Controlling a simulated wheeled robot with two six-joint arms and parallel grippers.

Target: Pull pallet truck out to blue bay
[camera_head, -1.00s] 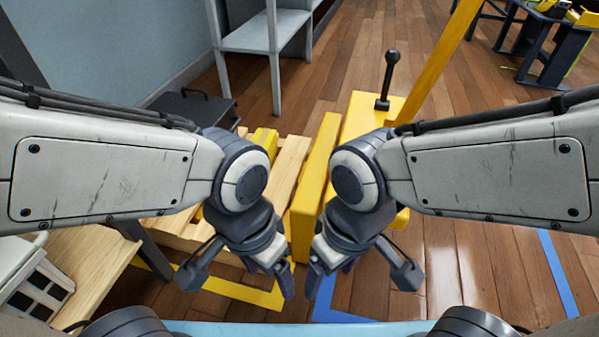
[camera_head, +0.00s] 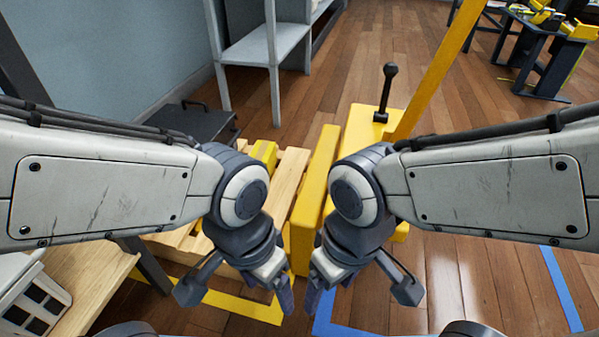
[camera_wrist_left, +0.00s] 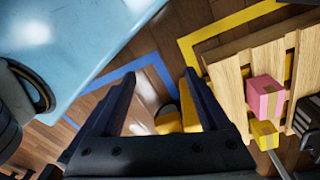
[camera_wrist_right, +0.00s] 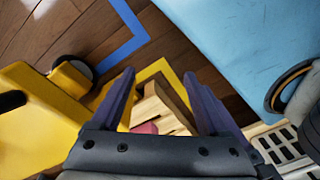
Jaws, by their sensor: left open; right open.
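The yellow pallet truck (camera_head: 363,120) stands ahead, right of centre in the head view, with its slanted yellow mast (camera_head: 440,70) and a black-knobbed lever (camera_head: 385,92). My arms hide part of it. Blue floor tape (camera_head: 560,285) outlines the blue bay in front of and beside the truck. My left gripper (camera_head: 284,297) and right gripper (camera_head: 314,298) hang close together, pointing down, before the truck. Both are open and empty in the wrist views (camera_wrist_left: 156,78) (camera_wrist_right: 160,78). The truck's yellow body also fills the left of the right wrist view (camera_wrist_right: 40,125).
A wooden pallet (camera_wrist_left: 232,85) bears a pink box (camera_wrist_left: 265,97) and a yellow box (camera_wrist_left: 264,134), left of the truck. Yellow tape (camera_head: 240,308) runs by it. A grey shelf (camera_head: 250,45) stands behind. A wooden bench (camera_head: 85,285) is left. Open floor (camera_head: 455,275) lies right.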

